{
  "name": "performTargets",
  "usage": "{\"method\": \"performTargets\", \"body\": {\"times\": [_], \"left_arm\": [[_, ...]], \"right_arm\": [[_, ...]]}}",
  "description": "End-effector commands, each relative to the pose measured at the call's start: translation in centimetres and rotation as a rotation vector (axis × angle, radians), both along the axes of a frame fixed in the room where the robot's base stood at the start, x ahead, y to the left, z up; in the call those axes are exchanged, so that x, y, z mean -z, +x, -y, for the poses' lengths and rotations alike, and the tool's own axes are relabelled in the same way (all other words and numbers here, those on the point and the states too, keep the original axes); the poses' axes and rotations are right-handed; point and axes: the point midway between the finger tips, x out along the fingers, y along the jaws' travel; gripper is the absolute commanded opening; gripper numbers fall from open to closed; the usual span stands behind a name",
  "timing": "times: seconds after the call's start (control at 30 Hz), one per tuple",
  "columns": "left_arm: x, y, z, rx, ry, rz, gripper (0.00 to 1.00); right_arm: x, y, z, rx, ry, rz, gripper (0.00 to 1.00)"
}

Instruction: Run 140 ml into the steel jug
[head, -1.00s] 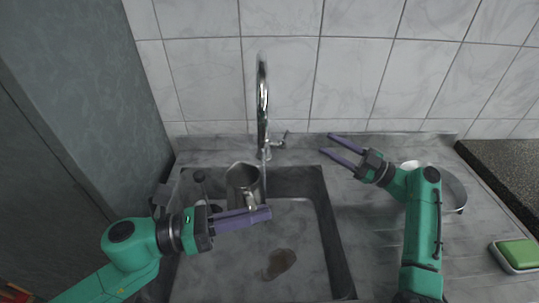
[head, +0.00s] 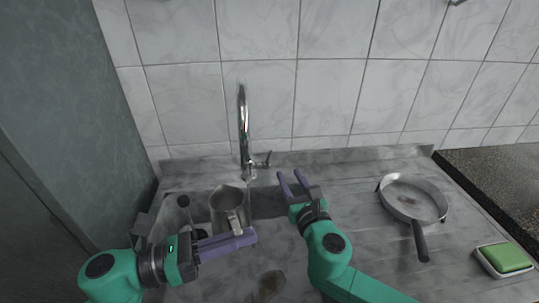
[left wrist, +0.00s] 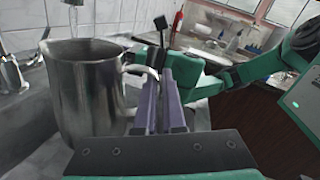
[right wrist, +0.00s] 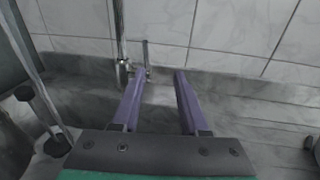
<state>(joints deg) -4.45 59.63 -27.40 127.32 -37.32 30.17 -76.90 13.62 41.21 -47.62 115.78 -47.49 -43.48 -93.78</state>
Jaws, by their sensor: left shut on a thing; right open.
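The steel jug (head: 221,205) stands upright in the sink, close to the chrome tap (head: 243,130). Its open mouth faces up; its fill level cannot be seen. My left gripper (head: 246,238) is shut on the jug's handle, and the left wrist view shows the jug (left wrist: 85,95) beside the shut fingers (left wrist: 163,100). The tap's lever (head: 264,160) sticks out right of its base. My right gripper (head: 291,182) is open and empty, just in front and right of the lever. In the right wrist view the lever (right wrist: 146,55) stands between and beyond the fingers (right wrist: 160,80).
A frying pan (head: 413,196) lies on the right of the counter, with a green sponge on a tray (head: 503,257) further right. The tiled wall (head: 330,90) closes the back. The counter between right gripper and pan is clear.

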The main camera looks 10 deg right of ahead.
Motion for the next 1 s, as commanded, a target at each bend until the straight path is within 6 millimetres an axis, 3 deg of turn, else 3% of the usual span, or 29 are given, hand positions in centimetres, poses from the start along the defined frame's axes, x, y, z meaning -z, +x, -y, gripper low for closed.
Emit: {"method": "performTargets", "body": {"times": [0.07, 0.17, 0.27, 0.6, 0.73, 1.0], "left_arm": [[-0.1, 0.0, 0.0, 0.001, -0.001, 0.002, 0.0], [-0.1, 0.0, 0.0, 0.001, -0.001, 0.002, 0.0], [-0.1, 0.0, 0.0, 0.001, -0.001, 0.002, 0.0], [-0.1, 0.0, 0.0, 0.001, -0.001, 0.002, 0.0], [-0.1, 0.0, 0.0, 0.001, -0.001, 0.002, 0.0], [-0.1, 0.0, 0.0, 0.001, -0.001, 0.002, 0.0]], "right_arm": [[-0.2, -1.2, -1.4, -0.04, -0.051, 0.035, 0.44], [-0.3, -1.2, -2.1, -0.056, -0.071, 0.052, 0.44], [-0.3, 0.4, -2.3, -0.053, -0.069, 0.053, 0.44], [-0.4, 8.5, -4.0, -0.051, -0.067, 0.052, 0.44], [-0.3, 9.9, -4.2, -0.051, -0.067, 0.05, 0.44], [-0.3, 10.2, -4.2, -0.051, -0.068, 0.049, 0.44]]}}
